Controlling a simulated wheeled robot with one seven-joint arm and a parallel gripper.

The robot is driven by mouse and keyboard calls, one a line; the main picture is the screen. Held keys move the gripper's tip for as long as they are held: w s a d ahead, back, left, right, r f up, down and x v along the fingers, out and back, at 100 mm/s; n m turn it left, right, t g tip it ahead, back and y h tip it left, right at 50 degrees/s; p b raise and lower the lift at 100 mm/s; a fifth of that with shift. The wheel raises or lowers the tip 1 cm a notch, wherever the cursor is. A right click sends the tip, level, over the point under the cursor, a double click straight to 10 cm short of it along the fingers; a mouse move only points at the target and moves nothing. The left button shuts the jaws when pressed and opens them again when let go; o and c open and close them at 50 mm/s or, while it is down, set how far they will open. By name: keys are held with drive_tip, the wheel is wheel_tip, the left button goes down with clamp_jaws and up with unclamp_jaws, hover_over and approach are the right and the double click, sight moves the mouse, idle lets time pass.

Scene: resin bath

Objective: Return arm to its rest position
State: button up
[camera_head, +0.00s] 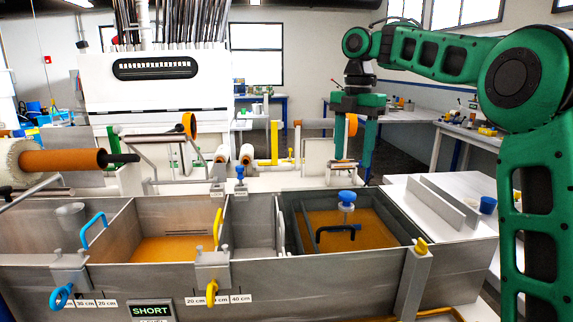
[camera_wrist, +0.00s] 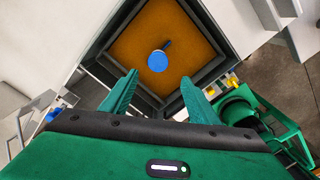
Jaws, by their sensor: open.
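My green gripper (camera_head: 354,165) hangs from my arm above the back right of the resin bath (camera_head: 300,270), pointing down. Its two fingers are apart with nothing between them. In the wrist view the open gripper (camera_wrist: 158,80) is over the dark-rimmed compartment of orange resin (camera_wrist: 190,38). A blue round knob (camera_wrist: 157,61) shows inside that compartment, beyond the fingertips. In the head view the blue knob (camera_head: 347,197) stands over the right orange pool, apart from my gripper. A black handle (camera_head: 337,229) is in front of it.
A left compartment also holds orange liquid (camera_head: 165,249). Blue and yellow handles stick up along the bath. A white surface with upright plates (camera_head: 440,203) and a small blue cup (camera_head: 488,205) is at the right. Rollers and a white machine (camera_head: 168,95) stand behind the bath.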

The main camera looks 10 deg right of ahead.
drive_tip(key=s+d+f+m, duration=0.3)
drive_tip(key=s+m, duration=0.3)
drive_tip(key=s+d+f+m, duration=0.3)
drive_tip(key=s+d+m, duration=0.1)
drive_tip(key=s+m, duration=0.2)
drive_tip(key=s+d+f+m, duration=0.3)
drive_tip(key=s+d+m, duration=0.1)
drive_tip(key=s+m, duration=0.3)
drive_tip(key=shift+s+f+y, duration=0.35)
drive_tip(key=shift+s+y, duration=0.05)
drive_tip(key=s+d+f+m, duration=0.3)
drive_tip(key=s+f+m, duration=0.1)
drive_tip(key=s, duration=0.4)
drive_tip(key=shift+f+m, duration=0.4)
drive_tip(key=shift+m, duration=0.4)
drive_tip(key=s+d+f+m, duration=0.1)
drive_tip(key=s+f+m, duration=0.1)
drive_tip(key=s, duration=0.2)
drive_tip(key=s+d+f+m, duration=0.1)
drive_tip(key=s+f+m, duration=0.1)
drive_tip(key=s+f, duration=0.1)
drive_tip(key=s+f+m, duration=0.3)
drive_tip(key=s, duration=0.1)
drive_tip(key=shift+s+d+h, duration=0.3)
drive_tip(key=shift+d, duration=0.1)
drive_tip(key=shift+c, duration=0.2)
